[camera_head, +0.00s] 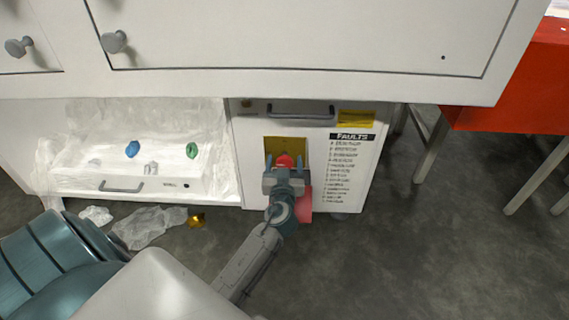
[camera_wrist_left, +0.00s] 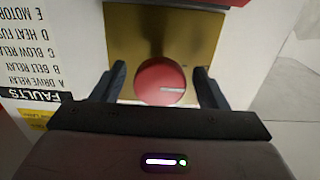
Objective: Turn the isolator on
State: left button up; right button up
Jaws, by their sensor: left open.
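The isolator is a round red knob (camera_wrist_left: 160,82) with a pale pointer mark, on a yellow plate (camera_wrist_left: 190,28) on the front of a white cabinet. In the left wrist view the pointer mark lies nearly level, toward the right. My left gripper (camera_wrist_left: 160,88) is open, with one dark finger on each side of the knob. A small gap seems to show between the fingers and the knob; contact cannot be told. In the head view the left gripper (camera_head: 284,172) covers most of the knob (camera_head: 284,160). My right gripper is not in view.
A FAULTS list (camera_head: 350,165) is on the cabinet front, right of the plate. A grey handle (camera_head: 300,114) is above the plate. A white counter (camera_head: 300,45) overhangs above. Plastic wrap (camera_head: 150,226) lies on the floor at left. A red table (camera_head: 520,85) stands at right.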

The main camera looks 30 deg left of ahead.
pick_arm(q)
jog(key=c, duration=1)
